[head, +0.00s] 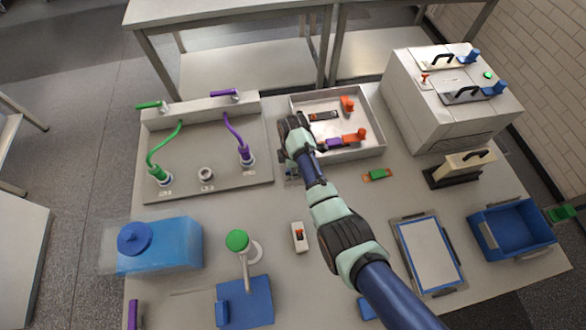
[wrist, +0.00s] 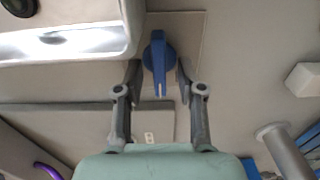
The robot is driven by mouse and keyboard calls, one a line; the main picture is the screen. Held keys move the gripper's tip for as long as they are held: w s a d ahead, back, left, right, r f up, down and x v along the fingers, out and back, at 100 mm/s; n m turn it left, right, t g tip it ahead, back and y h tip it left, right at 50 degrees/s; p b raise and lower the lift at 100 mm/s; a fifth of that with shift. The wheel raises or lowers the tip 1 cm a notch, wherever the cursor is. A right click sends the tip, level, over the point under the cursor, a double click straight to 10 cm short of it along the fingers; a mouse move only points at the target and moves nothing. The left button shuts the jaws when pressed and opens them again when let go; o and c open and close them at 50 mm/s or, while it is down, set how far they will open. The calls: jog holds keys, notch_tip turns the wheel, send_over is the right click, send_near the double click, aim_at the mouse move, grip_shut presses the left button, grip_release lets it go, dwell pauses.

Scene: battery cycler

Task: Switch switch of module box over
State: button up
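A blue lever-like knob (wrist: 158,58) stands on a flat beige plate (wrist: 190,25) in the wrist view. My gripper (wrist: 158,72) is open, with one finger on each side of the knob; I cannot tell whether they touch it. In the head view my gripper (head: 291,172) is low between the grey panel and the metal tray, and my arm hides most of the knob. No part is labelled as the module box. A white cabinet (head: 445,110) with a small red toggle (head: 424,79) stands at the back right. A small white box with a dark and orange switch (head: 299,236) lies mid-table.
The metal tray (head: 360,150) with orange and purple parts is close to my gripper. The grey panel (head: 225,180) with green and purple cables is to its left.

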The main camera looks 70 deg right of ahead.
grip_shut()
jog(key=shift+r+m+p, duration=0.1)
jog(key=shift+m+p, duration=0.25)
jog(key=shift+m, duration=0.05)
jog(key=m+p, duration=0.1)
jog(key=m, duration=0.1)
jog(key=shift+d+r+m+p, duration=0.1)
jog(key=shift+m+p, duration=0.2)
jog(key=shift+m, duration=0.1)
jog(key=m+p, duration=0.1)
jog(key=m, duration=0.4)
jog(key=shift+w+d+m+p, duration=0.1)
jog(key=shift+d+m+p, duration=0.05)
jog(key=shift+m+p, duration=0.15)
jog(key=m, duration=0.4)
jog(key=shift+d+p, duration=0.1)
jog(key=shift+p, duration=0.3)
jog(key=m, duration=0.4)
jog(key=shift+m, duration=0.5)
